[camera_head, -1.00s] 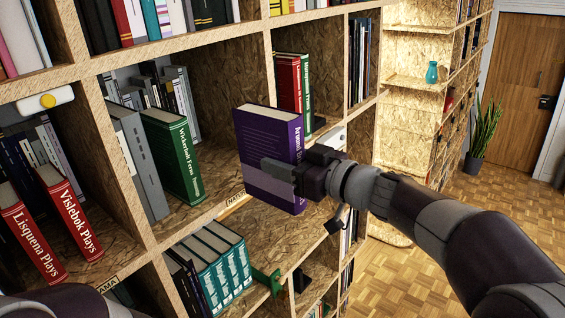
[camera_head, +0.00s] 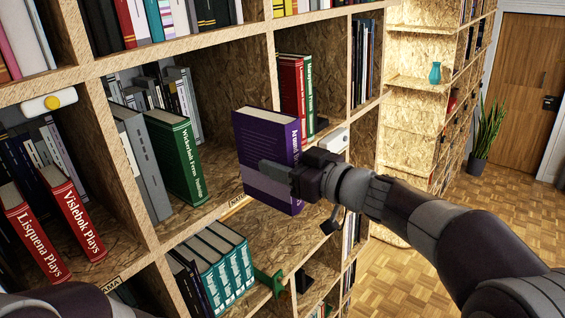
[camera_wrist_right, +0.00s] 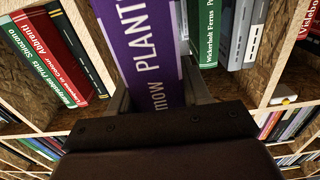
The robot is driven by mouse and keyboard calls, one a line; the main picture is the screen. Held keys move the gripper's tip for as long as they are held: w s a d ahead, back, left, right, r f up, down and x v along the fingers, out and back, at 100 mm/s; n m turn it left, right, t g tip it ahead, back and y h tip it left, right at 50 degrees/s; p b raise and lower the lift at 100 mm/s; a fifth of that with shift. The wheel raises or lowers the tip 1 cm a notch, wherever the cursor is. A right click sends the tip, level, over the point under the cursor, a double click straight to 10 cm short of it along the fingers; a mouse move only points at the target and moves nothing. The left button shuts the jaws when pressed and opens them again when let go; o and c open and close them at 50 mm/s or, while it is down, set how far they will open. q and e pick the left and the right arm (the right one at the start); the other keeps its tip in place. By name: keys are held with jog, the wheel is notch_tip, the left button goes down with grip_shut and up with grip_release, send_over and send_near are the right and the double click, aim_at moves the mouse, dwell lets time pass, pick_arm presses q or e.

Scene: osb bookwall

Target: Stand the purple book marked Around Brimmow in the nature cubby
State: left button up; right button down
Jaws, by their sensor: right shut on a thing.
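The purple book (camera_head: 262,140) is upright in my right gripper (camera_head: 280,174), which is shut on its lower part. Its spine faces right in the head view. In the right wrist view the purple spine (camera_wrist_right: 148,50) shows "PLANT" and "mow" between my fingers. The book is at the front of a cubby whose edge label (camera_head: 237,202) is partly hidden; only its first letters show. Inside that cubby, a green book (camera_head: 180,158) and grey books (camera_head: 142,165) stand at the left. Red (camera_head: 291,88) and green books stand at the right. My left gripper is not visible.
Bare shelf floor (camera_head: 215,207) lies between the green book and the purple book. Teal books (camera_head: 220,262) and a green bookend (camera_head: 270,280) are in the cubby below. Red plays books (camera_head: 75,215) stand in the cubby to the left. A white box with a yellow dot (camera_head: 48,103) is at upper left.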

aim_at(250, 149)
jog(key=shift+r+p+x, duration=0.15)
jog(key=shift+p+x, duration=0.95)
jog(key=shift+x, duration=1)
jog(key=shift+r+p+x, duration=0.1)
jog(key=shift+p+x, duration=1)
jog(key=shift+x, duration=0.95)
jog(key=p+x, duration=0.7)
jog(key=x, duration=0.4)
jog(key=shift+a, duration=0.15)
jog(key=shift+f, duration=0.1)
